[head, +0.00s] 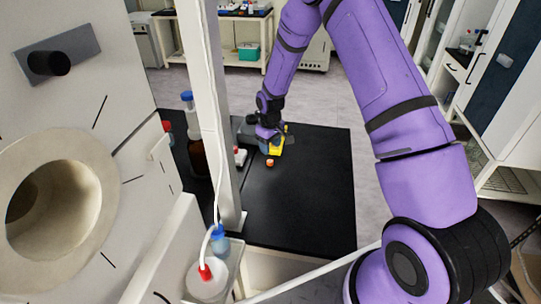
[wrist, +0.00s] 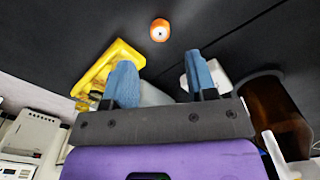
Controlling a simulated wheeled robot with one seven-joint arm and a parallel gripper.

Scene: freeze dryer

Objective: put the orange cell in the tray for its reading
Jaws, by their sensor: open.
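The orange cell (head: 270,163) is a small upright cylinder on the black bench top, apart from my gripper. It also shows in the wrist view (wrist: 159,30), beyond the fingertips, with a pale top and a dark dot. A yellow tray-like piece (head: 277,147) lies just behind it in the head view. In the wrist view the yellow piece (wrist: 112,60) is left of the cell, partly hidden by my left finger. My gripper (wrist: 161,72) is open, with its two blue fingers apart and nothing seen between the tips. In the head view my gripper (head: 264,147) is beside the yellow piece.
A brown bottle (wrist: 268,95) stands to the right in the wrist view. A small white item (head: 240,157) with red on it sits left of the cell. A white post (head: 213,110) rises at the bench's left. The bench's near right part (head: 305,205) is clear.

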